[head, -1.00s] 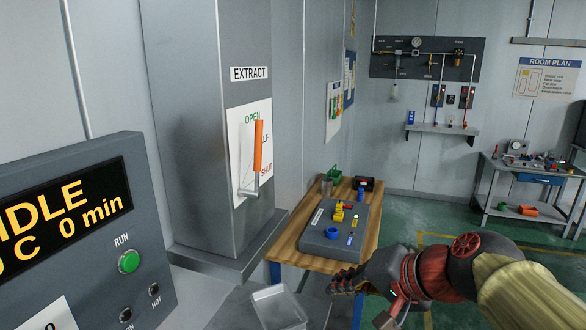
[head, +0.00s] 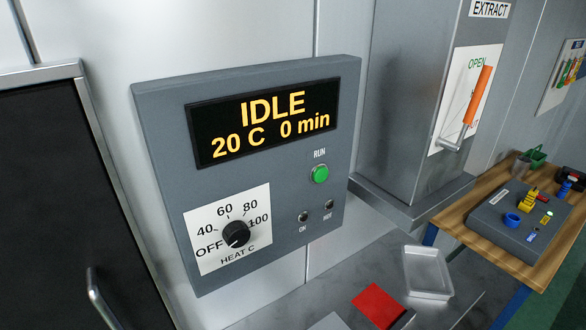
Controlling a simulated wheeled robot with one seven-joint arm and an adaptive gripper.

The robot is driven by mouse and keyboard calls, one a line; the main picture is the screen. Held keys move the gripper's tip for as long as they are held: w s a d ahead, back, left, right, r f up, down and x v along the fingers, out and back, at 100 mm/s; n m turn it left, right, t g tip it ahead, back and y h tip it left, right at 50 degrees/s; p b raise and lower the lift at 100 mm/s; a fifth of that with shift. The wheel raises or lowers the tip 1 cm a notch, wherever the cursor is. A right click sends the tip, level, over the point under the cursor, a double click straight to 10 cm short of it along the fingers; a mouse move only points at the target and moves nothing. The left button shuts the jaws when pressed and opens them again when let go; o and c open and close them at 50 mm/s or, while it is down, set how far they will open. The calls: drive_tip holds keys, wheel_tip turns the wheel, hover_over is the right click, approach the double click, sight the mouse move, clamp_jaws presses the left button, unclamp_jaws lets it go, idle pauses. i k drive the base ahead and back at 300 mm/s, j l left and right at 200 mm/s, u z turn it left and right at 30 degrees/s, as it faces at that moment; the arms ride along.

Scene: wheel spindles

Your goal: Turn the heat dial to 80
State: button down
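The heat dial is a round black knob (head: 236,233) on a white scale plate (head: 206,262) at the lower left of the grey control panel (head: 165,130). The scale reads OFF, 40, 60, 80 and 100, with HEAT C below. The knob's pale mark is small and appears to point to the lower left, near OFF. The display (head: 262,122) reads IDLE, 20 C, 0 min. My gripper is not in the current head view, and nothing covers the dial.
A green RUN button (head: 320,174) and ON and HOT lamps sit right of the dial. A dark door with a metal handle (head: 100,300) is at left. The EXTRACT duct with its orange lever (head: 478,95) stands right. A metal tray (head: 428,272) and red pad (head: 378,306) lie below.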

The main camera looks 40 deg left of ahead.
sight(236, 233)
drive_tip(key=j+u, duration=0.1)
drive_tip(key=u, duration=1.7)
